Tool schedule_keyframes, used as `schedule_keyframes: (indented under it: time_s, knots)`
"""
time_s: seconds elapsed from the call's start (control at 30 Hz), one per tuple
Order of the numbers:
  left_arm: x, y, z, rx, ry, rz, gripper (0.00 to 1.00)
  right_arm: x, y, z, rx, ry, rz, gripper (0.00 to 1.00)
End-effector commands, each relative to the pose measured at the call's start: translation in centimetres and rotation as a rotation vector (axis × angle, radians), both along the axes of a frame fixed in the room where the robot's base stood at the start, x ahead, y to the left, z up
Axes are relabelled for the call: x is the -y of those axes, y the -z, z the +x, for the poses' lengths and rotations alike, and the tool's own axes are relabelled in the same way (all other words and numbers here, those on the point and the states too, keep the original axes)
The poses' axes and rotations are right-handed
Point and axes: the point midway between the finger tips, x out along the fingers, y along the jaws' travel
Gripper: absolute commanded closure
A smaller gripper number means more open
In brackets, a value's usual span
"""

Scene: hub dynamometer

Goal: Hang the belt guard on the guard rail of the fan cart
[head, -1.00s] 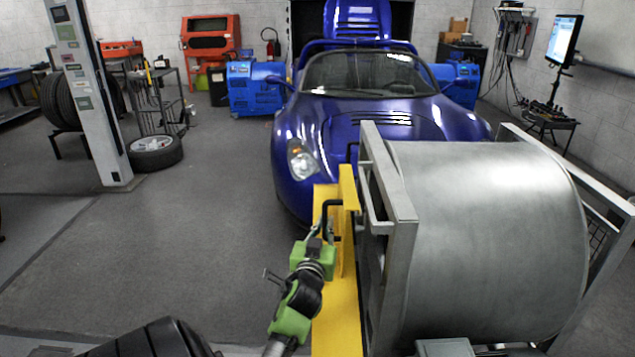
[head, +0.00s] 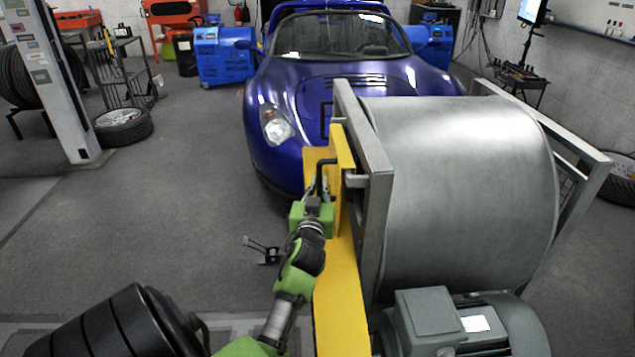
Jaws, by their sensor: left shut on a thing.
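The belt guard (head: 341,285) is a long yellow bent panel with a black handle on its left face. It stands upright along the left side of the fan cart. My left gripper (head: 317,196) is shut on the guard's black handle. The fan cart has a grey metal frame (head: 378,200) around a large grey drum (head: 460,185). A short grey bar of the frame reaches toward the guard's upper part; I cannot tell whether they touch. I cannot make out which bar is the guard rail, or whether the guard hangs on it. My right gripper is not in view.
A grey motor (head: 485,325) sits at the near end of the drum. A blue car (head: 330,85) stands behind the cart. A white post (head: 55,85) and a wheel (head: 122,126) are at the left. The floor between them and the guard is mostly clear.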

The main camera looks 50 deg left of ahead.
Motion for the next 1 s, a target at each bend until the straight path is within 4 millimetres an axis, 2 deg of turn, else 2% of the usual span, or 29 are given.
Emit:
schedule_keyframes:
  time_s: [0.03,0.43,0.47,0.5,0.53,0.87,1.0]
  knots:
    - [0.0,-0.5,0.1,0.011,0.002,0.008,1.00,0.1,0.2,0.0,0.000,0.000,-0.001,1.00]
    - [0.0,-0.4,0.1,0.011,0.002,0.008,1.00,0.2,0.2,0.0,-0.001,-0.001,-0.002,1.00]
    - [0.0,-0.4,0.1,0.011,0.002,0.008,0.85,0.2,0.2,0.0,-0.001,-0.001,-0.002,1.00]
    - [0.0,-0.4,0.1,0.011,0.002,0.008,0.75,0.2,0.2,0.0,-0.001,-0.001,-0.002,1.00]
    - [0.0,-0.3,0.1,0.011,0.002,0.008,0.71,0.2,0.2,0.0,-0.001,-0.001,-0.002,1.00]
    - [0.1,0.6,-0.1,-0.005,-0.001,-0.003,0.71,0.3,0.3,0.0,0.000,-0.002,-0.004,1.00]
    - [0.9,0.5,-1.1,-0.002,0.000,-0.004,0.71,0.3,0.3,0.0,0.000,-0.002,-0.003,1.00]
